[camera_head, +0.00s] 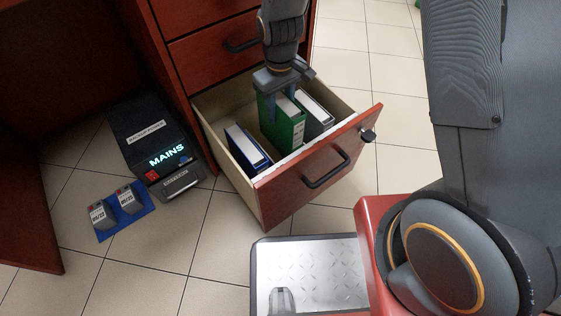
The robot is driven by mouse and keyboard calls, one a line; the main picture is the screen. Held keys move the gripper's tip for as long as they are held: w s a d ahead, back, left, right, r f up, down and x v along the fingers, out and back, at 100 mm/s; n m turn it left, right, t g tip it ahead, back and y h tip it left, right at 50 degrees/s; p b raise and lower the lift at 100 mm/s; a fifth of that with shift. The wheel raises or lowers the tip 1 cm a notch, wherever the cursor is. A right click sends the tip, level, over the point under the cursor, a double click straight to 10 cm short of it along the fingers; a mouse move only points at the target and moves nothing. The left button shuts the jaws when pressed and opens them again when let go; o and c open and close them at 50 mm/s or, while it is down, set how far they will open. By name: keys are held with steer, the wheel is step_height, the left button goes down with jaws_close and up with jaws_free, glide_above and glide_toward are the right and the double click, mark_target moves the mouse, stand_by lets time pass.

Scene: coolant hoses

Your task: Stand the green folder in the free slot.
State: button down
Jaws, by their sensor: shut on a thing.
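The green folder (283,127) is upright in the open drawer (325,160), between a blue folder (247,147) on the left and a dark grey folder (315,112) on the right. Its top stands higher than both neighbours. My gripper (284,95) points down and is shut on the upper part of the green folder. The folder's lower edge is hidden by the drawer front, so I cannot tell whether it touches the drawer floor. The slot under it is hidden too.
The drawer front has a black handle (327,168) and a lock (368,135). A dark unit marked MAINS (150,135) stands on the floor at left, near a blue mat (126,225) with two small grey blocks. Tiled floor right of the drawer is clear.

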step_height(320, 180, down, 10)
steer(key=b, duration=0.4)
steer(key=shift+f+b, duration=0.1)
steer(key=shift+b, duration=0.25)
steer(key=c, duration=1.2)
jaws_free()
steer(key=shift+f, duration=0.1)
step_height(320, 180, up, 12)
steer(key=p, duration=0.5)
steer(key=shift+a+r+p, duration=0.1)
steer(key=shift+r+p, duration=0.15)
steer(key=shift+p, duration=0.1)
step_height(320, 180, up, 15)
glide_above(280, 132)
steer(key=s+a, duration=0.4)
steer(key=s, duration=0.2)
steer(key=shift+m+y, duration=0.4)
steer(key=shift+y, duration=0.5)
steer(key=s+r, duration=0.2)
steer(key=s, duration=0.2)
steer(key=s+r, duration=0.3)
steer(key=s, duration=0.1)
steer(key=s+r, duration=0.3)
steer(key=s, duration=0.2)
steer(key=shift+d+r, duration=0.1)
steer(key=shift+d, duration=0.2)
